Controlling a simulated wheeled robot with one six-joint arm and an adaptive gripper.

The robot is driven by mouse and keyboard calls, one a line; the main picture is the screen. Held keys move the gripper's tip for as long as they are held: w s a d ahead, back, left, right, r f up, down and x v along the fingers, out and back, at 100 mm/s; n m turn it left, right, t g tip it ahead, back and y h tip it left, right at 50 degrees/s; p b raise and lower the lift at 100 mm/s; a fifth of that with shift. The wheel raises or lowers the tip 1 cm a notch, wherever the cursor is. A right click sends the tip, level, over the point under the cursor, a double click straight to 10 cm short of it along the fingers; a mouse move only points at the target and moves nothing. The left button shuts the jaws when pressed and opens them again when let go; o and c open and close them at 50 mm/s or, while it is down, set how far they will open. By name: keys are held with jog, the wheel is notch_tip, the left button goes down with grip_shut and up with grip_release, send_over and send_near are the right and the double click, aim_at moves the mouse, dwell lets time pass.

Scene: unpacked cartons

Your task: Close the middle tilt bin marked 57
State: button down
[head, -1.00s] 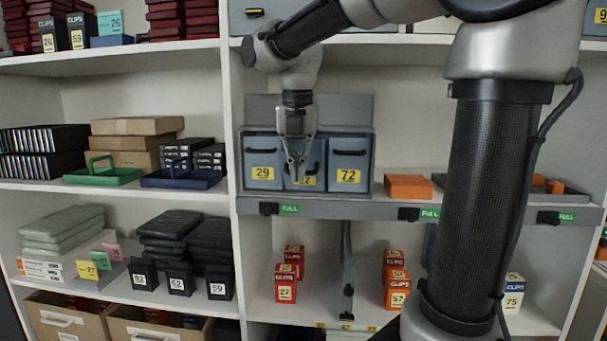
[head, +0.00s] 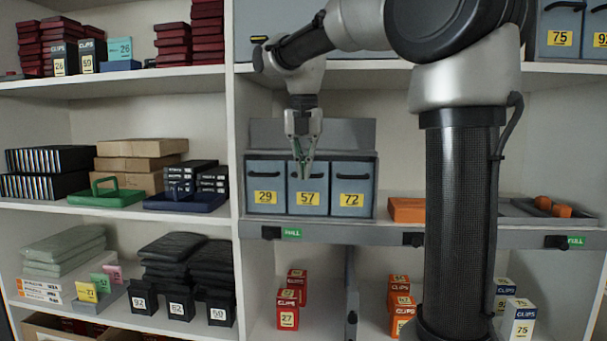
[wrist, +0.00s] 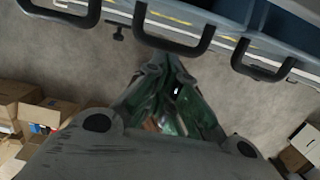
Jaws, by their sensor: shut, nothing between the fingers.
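The middle tilt bin marked 57 (head: 308,203) is a grey-blue bin with a dark handle and a yellow label, between bin 29 (head: 265,180) and bin 72 (head: 354,181). Its front looks about in line with theirs in the head view; part of its upper front is hidden by my gripper (head: 304,176). My gripper is shut and empty, pointing down in front of the bin's upper half. In the wrist view my gripper (wrist: 176,90) is just below the middle handle (wrist: 172,43); I cannot tell whether they touch.
The bins stand in a grey rack on a shelf whose front rail (head: 330,232) carries dark clips and green tags. An orange box (head: 406,209) sits to the right. My arm column covers part of the right shelves. Red boxes (head: 288,305) stand below.

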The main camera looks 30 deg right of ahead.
jog(key=shift+w+d+r, duration=0.3)
jog(key=shift+w+d, duration=0.15)
jog(key=shift+w, duration=0.2)
jog(key=shift+w, duration=0.1)
dwell(0.4)
